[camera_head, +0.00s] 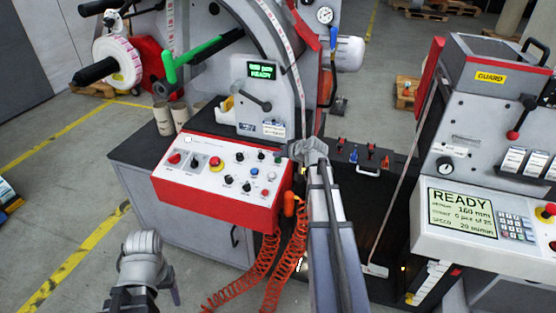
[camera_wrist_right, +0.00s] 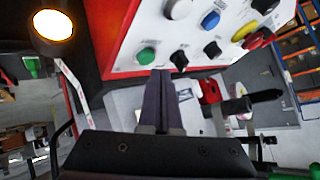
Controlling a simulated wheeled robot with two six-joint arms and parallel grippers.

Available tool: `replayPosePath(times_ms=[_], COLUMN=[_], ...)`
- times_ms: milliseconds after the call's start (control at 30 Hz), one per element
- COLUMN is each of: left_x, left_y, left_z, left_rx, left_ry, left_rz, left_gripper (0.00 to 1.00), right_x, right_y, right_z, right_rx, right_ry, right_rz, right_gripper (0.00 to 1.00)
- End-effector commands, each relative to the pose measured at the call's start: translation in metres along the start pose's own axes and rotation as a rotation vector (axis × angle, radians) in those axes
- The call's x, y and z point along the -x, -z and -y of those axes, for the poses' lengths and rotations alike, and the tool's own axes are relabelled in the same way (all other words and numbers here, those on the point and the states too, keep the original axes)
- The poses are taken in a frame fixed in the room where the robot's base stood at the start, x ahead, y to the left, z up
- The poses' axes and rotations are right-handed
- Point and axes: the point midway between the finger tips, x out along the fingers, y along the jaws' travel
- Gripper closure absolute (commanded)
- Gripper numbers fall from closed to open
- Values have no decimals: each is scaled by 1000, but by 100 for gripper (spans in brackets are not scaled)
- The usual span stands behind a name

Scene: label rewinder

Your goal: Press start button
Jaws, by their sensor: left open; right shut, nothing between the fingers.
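The red-sided control box (camera_head: 215,205) with a white top panel carries several buttons and knobs. In the right wrist view a green button (camera_wrist_right: 146,56) sits near the panel's edge, with black, white and blue controls beyond it. My right gripper (camera_wrist_right: 162,73) is shut and empty. Its fingertips appear just beside the green button in that view; I cannot tell whether they touch it. In the head view the right gripper (camera_head: 300,151) is at the box's right end. My left gripper (camera_head: 150,282) is open and empty, low at the left, away from the box.
Orange coiled hoses (camera_head: 262,265) hang below the box. A machine display (camera_head: 262,70) reads READY above it. Cardboard cores (camera_head: 163,118) stand on the dark bench at the left. A second console (camera_head: 478,215) with a READY screen is at the right.

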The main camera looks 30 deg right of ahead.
Motion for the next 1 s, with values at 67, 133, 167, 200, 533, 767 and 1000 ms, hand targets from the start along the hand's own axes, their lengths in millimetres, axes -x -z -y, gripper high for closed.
replayPosePath(times_ms=[67, 133, 167, 200, 533, 767, 1000], left_x=[0, 0, 0, 0, 0, -2, -9], left_y=[0, 0, 0, 0, 0, 0, 0], left_z=[0, 0, 0, 0, 0, 0, -1], left_rx=[0, 0, 0, 0, 0, 0, 0], left_ry=[0, 0, 0, 0, 0, 0, 0], left_rz=[0, 0, 0, 0, 0, 0, 0], left_gripper=[34, 34, 34, 34, 34, 34, 34], right_x=[0, 0, 0, 0, 0, -1, -6], right_y=[0, 0, 0, 0, 0, -1, -5], right_z=[0, 0, 0, 0, 0, -1, -5], right_rx=[0, 0, 0, 0, 0, 0, 0], right_ry=[0, 0, 0, 0, 0, 0, 0], right_rz=[0, 0, 0, 0, 0, 0, 0], right_gripper=[100, 100, 100, 100, 100, 100, 100])
